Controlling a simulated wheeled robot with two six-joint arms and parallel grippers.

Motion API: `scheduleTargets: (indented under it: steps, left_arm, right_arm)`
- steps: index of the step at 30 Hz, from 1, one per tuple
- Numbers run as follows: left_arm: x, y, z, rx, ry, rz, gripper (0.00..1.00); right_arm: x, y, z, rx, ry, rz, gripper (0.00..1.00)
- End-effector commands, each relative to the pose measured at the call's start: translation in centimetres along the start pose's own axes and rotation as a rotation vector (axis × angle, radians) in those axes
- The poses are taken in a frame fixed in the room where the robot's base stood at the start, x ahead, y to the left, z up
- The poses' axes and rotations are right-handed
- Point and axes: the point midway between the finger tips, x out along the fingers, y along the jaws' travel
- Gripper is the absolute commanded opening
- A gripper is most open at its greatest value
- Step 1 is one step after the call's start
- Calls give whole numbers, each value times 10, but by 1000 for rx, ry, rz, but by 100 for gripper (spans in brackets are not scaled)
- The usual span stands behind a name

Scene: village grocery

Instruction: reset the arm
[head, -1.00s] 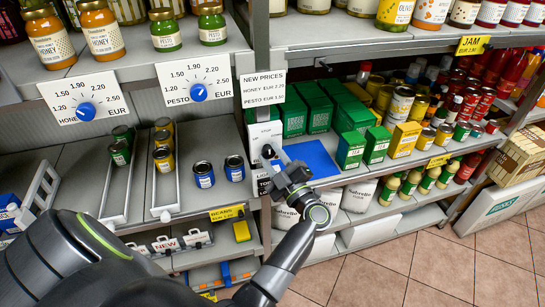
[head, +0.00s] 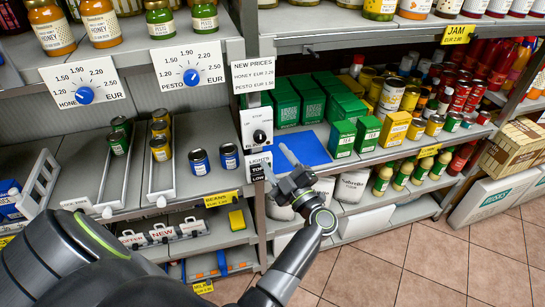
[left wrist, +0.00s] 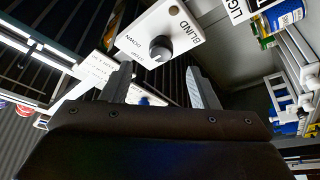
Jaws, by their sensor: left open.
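My left gripper (head: 277,161) is open and empty in front of the shelf post. Its two fingers also show in the left wrist view (left wrist: 158,75), spread apart. The white blind switch panel (head: 256,122) with its black knob (head: 259,136) is just above and left of the fingers in the head view. In the wrist view the knob (left wrist: 160,48) appears beyond the fingers, with a visible gap. My right gripper is not in view.
A lights switch panel (head: 258,172) is below the blind panel, close to the fingers. A blue mat (head: 302,148) and green boxes (head: 285,107) are on the shelf to the right. Cans (head: 199,161) stand at left. The tiled floor (head: 400,265) at lower right is clear.

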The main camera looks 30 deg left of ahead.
Motion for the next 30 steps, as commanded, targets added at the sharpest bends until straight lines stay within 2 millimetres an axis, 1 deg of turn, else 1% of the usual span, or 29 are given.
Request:
scheduleTargets:
  steps: [6,8,11,17,20,23,26,27,29,30]
  left_arm:
    - [-3,0,2,0,0,2,54]
    - [-3,0,2,0,0,2,54]
    - [-3,0,2,0,0,2,54]
    - [-3,-1,2,1,-1,3,54]
    - [-5,-5,10,27,-19,43,54]
    - [-14,-18,34,101,-85,158,54]
    - [-36,-49,75,222,-229,327,54]
    - [-50,-68,95,281,-311,394,54]
    - [-71,-100,120,364,-437,476,54]
    - [-86,-123,134,415,-520,518,54]
  right_arm:
    - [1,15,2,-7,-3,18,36]
    - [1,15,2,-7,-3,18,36]
    - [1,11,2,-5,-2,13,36]
    - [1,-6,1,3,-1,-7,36]
    - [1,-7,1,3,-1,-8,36]
    - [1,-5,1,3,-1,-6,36]
    - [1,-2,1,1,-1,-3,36]
    - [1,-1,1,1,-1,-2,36]
    - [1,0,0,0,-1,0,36]
    - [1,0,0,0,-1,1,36]
